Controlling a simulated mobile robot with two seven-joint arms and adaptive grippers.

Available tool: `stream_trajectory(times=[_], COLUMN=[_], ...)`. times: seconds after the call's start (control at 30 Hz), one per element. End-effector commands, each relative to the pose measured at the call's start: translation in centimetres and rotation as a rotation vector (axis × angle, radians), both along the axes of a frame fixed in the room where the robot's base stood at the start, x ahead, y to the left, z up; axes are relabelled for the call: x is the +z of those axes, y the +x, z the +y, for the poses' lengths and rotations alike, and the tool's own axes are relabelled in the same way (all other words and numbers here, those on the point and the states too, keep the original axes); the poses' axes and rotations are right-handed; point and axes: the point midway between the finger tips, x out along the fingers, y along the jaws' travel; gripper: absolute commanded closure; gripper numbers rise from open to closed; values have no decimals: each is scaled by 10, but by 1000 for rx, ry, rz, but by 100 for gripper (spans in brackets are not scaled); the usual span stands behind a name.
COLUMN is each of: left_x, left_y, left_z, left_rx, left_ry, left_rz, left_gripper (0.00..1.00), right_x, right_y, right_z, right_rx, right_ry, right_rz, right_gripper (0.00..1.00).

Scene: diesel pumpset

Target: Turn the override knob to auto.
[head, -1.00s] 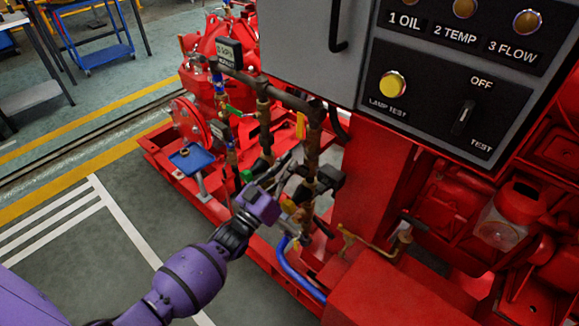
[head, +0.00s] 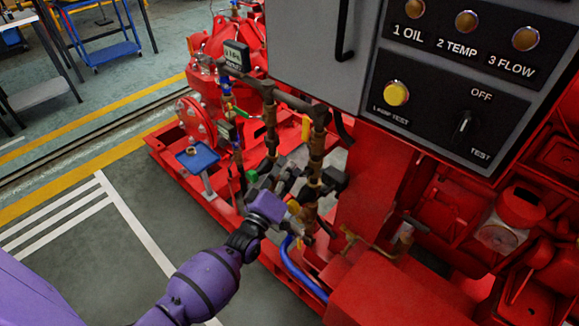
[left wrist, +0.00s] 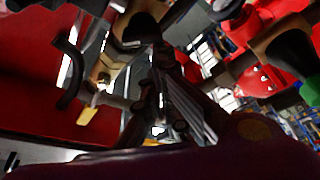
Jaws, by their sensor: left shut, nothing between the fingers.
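No knob marked AUTO can be read in either view. A black switch knob (head: 463,127) stands upright on the dark panel (head: 425,118), between the words OFF and TEST. My left gripper (head: 287,182) is low at the brass pipework (head: 315,155), left of and below that panel. Its fingers look shut and empty among dark valve parts; the exact contact is hidden. In the left wrist view, the dark fingers (left wrist: 158,85) reach up between brass fittings, with a black round cap (left wrist: 140,28) near their tips. My right gripper is in neither view.
A black box (head: 334,178) sits on the pipework right of my fingers. A grey cabinet (head: 312,55) overhangs the pipes. Grey floor (head: 90,270) is clear at the left.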

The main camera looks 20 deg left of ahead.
Motion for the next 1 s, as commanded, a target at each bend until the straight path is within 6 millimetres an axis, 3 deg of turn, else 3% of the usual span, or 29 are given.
stream_trajectory(times=[0.5, 1.0], left_x=[-16, -24], left_y=[2, 2], left_z=[4, 4], left_rx=[0, -1], left_ry=[-428, -611], left_rz=[155, 221], left_gripper=[100, 100], right_x=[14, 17], right_y=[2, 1], right_z=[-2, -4], right_rx=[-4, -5], right_ry=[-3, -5], right_rz=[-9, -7], right_gripper=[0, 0])
